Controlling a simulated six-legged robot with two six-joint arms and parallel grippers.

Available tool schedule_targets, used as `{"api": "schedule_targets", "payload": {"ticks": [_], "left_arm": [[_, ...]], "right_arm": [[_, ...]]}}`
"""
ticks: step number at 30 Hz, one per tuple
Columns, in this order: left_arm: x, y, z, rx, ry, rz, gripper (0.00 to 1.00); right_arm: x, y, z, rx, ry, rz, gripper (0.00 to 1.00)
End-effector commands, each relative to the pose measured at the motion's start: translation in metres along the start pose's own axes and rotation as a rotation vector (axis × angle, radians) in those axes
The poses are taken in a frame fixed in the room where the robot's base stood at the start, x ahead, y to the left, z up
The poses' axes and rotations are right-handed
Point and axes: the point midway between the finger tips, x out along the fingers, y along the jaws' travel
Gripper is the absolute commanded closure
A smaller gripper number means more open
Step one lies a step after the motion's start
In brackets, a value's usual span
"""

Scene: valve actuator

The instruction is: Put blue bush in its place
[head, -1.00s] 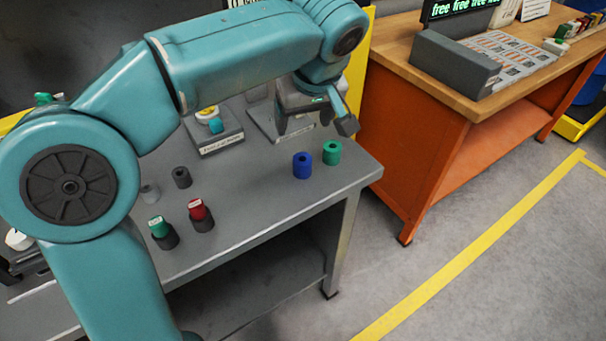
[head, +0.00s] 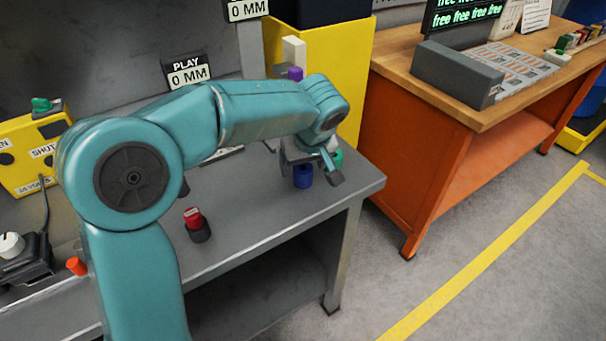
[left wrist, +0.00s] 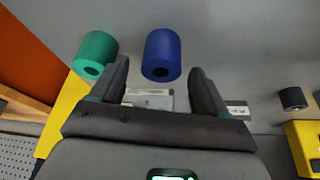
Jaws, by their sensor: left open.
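The blue bush (head: 303,176), a short cylinder with a hole, stands on the grey bench near its right end. My left gripper (head: 312,172) is just above and beside it in the head view. In the left wrist view the blue bush (left wrist: 162,55) lies ahead between the two open fingers (left wrist: 160,85), which do not visibly touch it. The green bush (left wrist: 95,54) is just outside the left finger; in the head view it is partly hidden behind the gripper (head: 337,158). My right gripper is out of view. Which place belongs to the blue bush cannot be told.
A red-capped piece in a dark holder (head: 197,224) stands on the grey bench (head: 265,222). A yellow cabinet (head: 350,70) is behind the bench's right end. An orange workbench (head: 415,150) is at right. The bench front right of the red piece is clear.

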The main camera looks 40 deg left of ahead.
Motion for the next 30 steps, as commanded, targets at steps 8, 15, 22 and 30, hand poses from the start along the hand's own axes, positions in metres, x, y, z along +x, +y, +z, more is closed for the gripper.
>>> {"api": "schedule_targets", "payload": {"ticks": [8,15,22,30], "left_arm": [[0.023,0.000,0.000,0.000,0.000,0.000,0.25],[0.022,0.000,0.000,0.000,0.000,0.000,0.58],[0.022,0.000,0.000,0.000,0.000,0.001,0.89],[0.013,0.000,-0.004,-0.001,0.002,0.001,0.90]], "right_arm": [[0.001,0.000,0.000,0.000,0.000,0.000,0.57],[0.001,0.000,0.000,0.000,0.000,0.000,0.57],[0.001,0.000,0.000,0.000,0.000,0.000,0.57],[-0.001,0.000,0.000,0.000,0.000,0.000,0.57]]}}
